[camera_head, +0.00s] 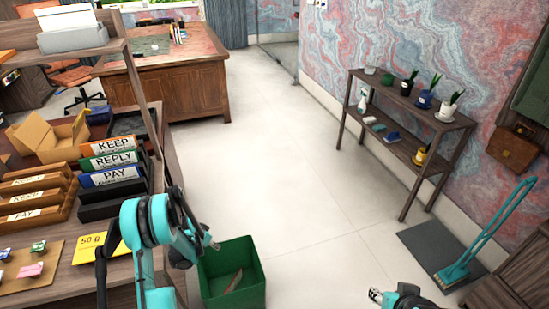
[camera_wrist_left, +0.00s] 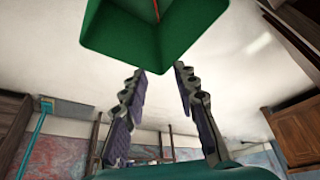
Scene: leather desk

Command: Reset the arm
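My left arm comes in from the left over the desk edge. Its gripper (camera_head: 211,242) is above the back left of a green bin (camera_head: 232,293). In the left wrist view my left gripper (camera_wrist_left: 160,72) has its two fingers apart with nothing between them. The green bin (camera_wrist_left: 155,60) shows just past the fingertips. My right gripper (camera_head: 376,295) shows only in part at the bottom edge of the head view, over the floor. Whether its fingers are apart is too small to tell.
The desk at left holds KEEP, REPLY and PAY trays (camera_head: 110,162), a cardboard box (camera_head: 48,135) and a yellow note (camera_head: 95,247). A plant shelf (camera_head: 410,105) stands at right. The floor (camera_head: 290,170) between is clear.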

